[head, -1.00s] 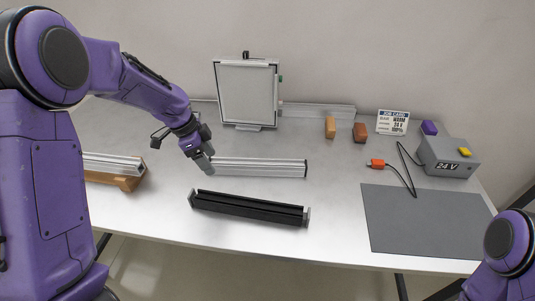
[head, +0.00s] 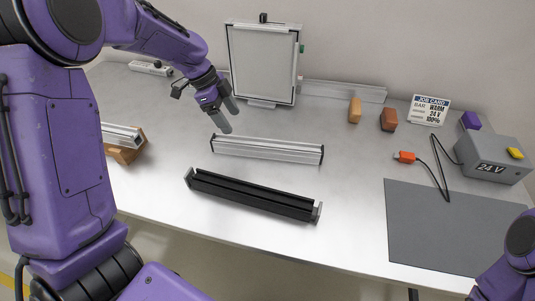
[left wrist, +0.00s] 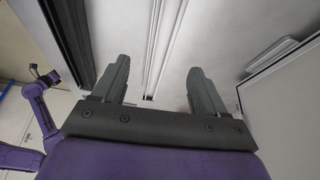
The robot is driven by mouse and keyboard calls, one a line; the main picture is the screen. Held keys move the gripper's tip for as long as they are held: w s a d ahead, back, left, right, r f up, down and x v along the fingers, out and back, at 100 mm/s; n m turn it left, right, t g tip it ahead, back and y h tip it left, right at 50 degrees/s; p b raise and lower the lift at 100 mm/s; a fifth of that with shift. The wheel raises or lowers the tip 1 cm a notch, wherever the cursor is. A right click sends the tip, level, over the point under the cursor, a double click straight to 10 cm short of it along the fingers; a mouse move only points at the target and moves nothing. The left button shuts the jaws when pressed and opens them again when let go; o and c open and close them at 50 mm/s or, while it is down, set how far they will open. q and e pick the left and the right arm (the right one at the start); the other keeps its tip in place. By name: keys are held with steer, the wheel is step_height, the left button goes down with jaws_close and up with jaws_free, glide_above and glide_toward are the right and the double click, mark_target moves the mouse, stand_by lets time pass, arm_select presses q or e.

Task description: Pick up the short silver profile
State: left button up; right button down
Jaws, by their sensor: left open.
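A silver profile (head: 266,150) lies on the table in front of the lightbox, behind a black profile (head: 252,195). My left gripper (head: 226,116) is open and empty, just behind and above the silver profile's left part; the exact height gap is hard to tell. In the left wrist view, the silver profile (left wrist: 166,40) runs between the two open fingers (left wrist: 160,82), closer to the left finger, with its near end visible. The black profile (left wrist: 68,38) is further left there. Another silver profile (head: 121,133) rests on a wooden block at left, partly hidden by my arm. My right gripper is out of view.
The lightbox panel (head: 262,64) stands behind the gripper, with a long silver rail (head: 345,92) to its right. Two small blocks, a job card (head: 430,109) and a grey 24 V box (head: 494,158) stand at the right. A grey mat (head: 440,228) lies empty at front right.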

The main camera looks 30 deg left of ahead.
mark_target(246, 141)
arm_select(q)
steer(key=p+x, duration=0.2)
steer(key=x, duration=0.9)
steer(key=shift+w+d+r, duration=0.1)
steer(key=shift+w+d, duration=0.05)
steer(key=c, duration=1.3)
